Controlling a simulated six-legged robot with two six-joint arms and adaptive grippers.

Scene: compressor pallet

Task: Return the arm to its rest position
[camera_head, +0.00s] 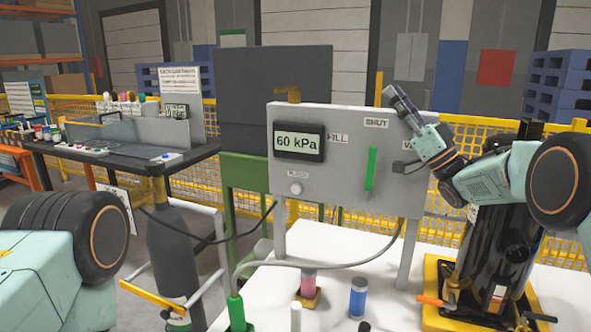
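My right arm comes in from the right, and its gripper (396,96) is raised in front of the upper right part of the grey panel (335,180). Its dark fingers point up and to the left, and I cannot tell whether they are open or shut. I see nothing clearly held in it. The gripper and wrist partly hide a label at the panel's right edge. The panel has a display (298,141) reading 60 kPa and an upright green lever (371,169) below the word SHUT. Only part of my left arm shows at the lower left; its gripper is out of view.
A white table (390,300) under the panel bears a blue-banded cylinder (358,298) and a green-based hose fitting (236,311). A black cylinder (495,250) stands in a yellow frame at right. A grey gas bottle (172,250) stands left. Yellow mesh fencing (470,135) runs behind.

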